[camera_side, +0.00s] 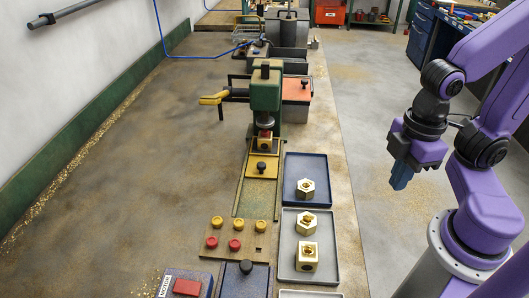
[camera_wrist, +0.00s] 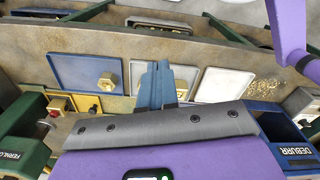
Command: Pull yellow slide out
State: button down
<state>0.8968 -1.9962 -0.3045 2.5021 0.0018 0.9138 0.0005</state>
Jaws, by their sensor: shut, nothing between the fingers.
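The yellow slide (camera_side: 257,172) sits in the green rails below the green drill press (camera_side: 265,95). A black knob (camera_side: 261,167) stands on its front part, and a brass block (camera_side: 265,143) sits at its back under the drill. In the wrist view, the slide (camera_wrist: 88,101) is at the left, beyond the blue tray's edge. My gripper (camera_side: 399,182) has blue fingers, is shut and empty, and hangs over the floor right of the bench, apart from the slide. Its fingers (camera_wrist: 158,72) also show in the wrist view, in front of a white tray.
A blue tray (camera_side: 291,196) with a brass hex nut and a white tray (camera_side: 287,270) with two brass parts lie right of the rails. A yellow-handled lever (camera_side: 213,98) sticks out left of the press. Red and yellow buttons (camera_side: 235,244) are nearer. The bench's left is clear.

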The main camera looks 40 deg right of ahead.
jog(key=c, duration=1.2)
grip_release()
jog(key=shift+w+a, duration=0.1)
jog(key=o, duration=0.3)
jog(key=w+a+m, duration=0.1)
jog(key=w, duration=0.2)
jog(key=w+a+r+m, duration=0.1)
jog(key=w+a, duration=0.1)
jog(key=w, duration=0.1)
jog(key=w+a+r+m, duration=0.1)
jog(key=w+a, duration=0.1)
jog(key=w, duration=0.1)
jog(key=shift+w+m, duration=0.15)
jog(key=shift+m, duration=0.15)
jog(key=shift+o, duration=0.2)
jog(key=m, duration=0.9)
send_over(261, 164)
notch_tip(261, 164, down, 17)
jog(key=shift+f, duration=0.2)
jog(key=shift+c, duration=0.3)
grip_shut()
jog(key=s+a, duration=1)
jog(key=shift+s+a, duration=0.15)
